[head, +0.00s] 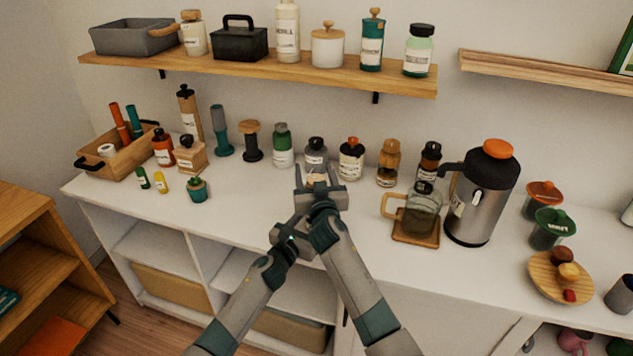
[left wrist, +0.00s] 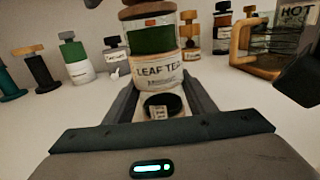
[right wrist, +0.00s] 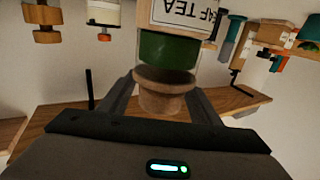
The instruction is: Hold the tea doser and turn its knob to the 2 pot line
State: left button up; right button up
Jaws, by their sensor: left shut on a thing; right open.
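The tea doser (left wrist: 152,65) has a white "LEAF TEA" label, a green band and a wooden top. My left gripper (left wrist: 160,98) is shut on its lower body. A dark round piece with a small pale tag shows between the left fingers. In the right wrist view the doser appears upside down, its green band (right wrist: 167,50) above the round wooden knob (right wrist: 162,88). My right gripper (right wrist: 160,103) is open, its fingers on either side of the knob. In the head view my grippers hide most of the doser. I cannot read any pot line.
Several jars, including a grey-lidded one (head: 316,150), stand behind on the white counter (head: 255,208). A glass jug (head: 422,215) and a steel kettle (head: 482,195) stand to the right. A wooden shelf (head: 255,66) hangs above. The counter's front left is mostly clear.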

jog(key=s+d, duration=0.1)
jog(key=s, duration=1)
jog(key=shift+s+d, duration=0.35)
jog(key=shift+s, duration=0.05)
jog(key=shift+w+r, duration=0.1)
jog(key=shift+w+d+n+g+y, duration=0.2)
jog(key=shift+d+n+g+y, duration=0.3)
jog(key=shift+n+y, duration=0.6)
jog(key=shift+w+d+n+g+y, duration=0.25)
jog(key=shift+d+n+y, duration=0.45)
jog(key=shift+y, duration=0.8)
jog(key=shift+s, duration=0.1)
jog(key=shift+x, duration=6)
